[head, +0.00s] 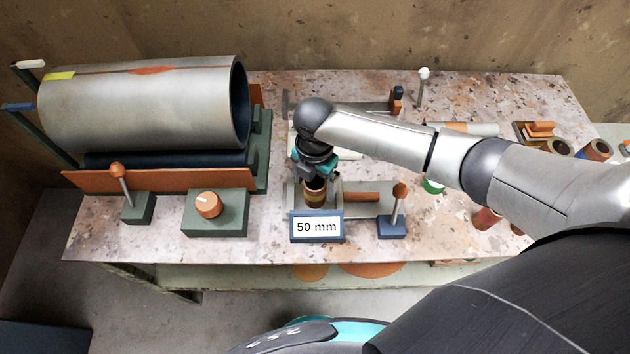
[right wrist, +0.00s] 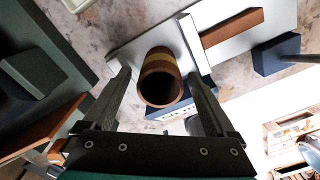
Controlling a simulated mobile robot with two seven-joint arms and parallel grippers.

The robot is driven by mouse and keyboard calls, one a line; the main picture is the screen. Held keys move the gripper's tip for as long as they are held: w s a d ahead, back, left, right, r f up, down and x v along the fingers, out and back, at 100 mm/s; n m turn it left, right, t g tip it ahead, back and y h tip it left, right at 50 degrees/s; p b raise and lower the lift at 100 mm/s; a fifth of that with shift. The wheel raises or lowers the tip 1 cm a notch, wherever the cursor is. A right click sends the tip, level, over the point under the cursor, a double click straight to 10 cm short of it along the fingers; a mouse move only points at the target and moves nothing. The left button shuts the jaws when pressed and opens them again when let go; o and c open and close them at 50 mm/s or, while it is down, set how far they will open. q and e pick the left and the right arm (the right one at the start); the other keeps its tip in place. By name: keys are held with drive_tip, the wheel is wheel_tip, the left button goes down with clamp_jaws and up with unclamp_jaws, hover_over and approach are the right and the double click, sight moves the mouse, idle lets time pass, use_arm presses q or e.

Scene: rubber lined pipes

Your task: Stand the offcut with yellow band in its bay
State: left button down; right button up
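The offcut with yellow band (head: 315,194) is a short brown tube with a dark bore. It stands about upright in the grey holder (head: 328,185) behind the blue block labelled 50 mm (head: 317,227). In the right wrist view the offcut (right wrist: 160,82) shows its open end and its yellow band. My right gripper (head: 313,178) is above the offcut, pointing down. In the right wrist view its fingers (right wrist: 160,78) are apart, one on each side of the offcut, with gaps showing. My left gripper is not in view.
A large grey pipe (head: 140,105) lies in a green and orange cradle at left. A box with an orange knob (head: 208,205) and a lever on a blue base (head: 392,225) flank the holder. More short tubes (head: 597,150) stand at right, partly behind my right arm.

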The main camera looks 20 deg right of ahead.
drive_tip(key=shift+o, duration=0.3)
drive_tip(key=shift+r, duration=0.15)
wheel_tip(320, 180, up, 15)
drive_tip(key=p, duration=0.2)
idle(0.5)
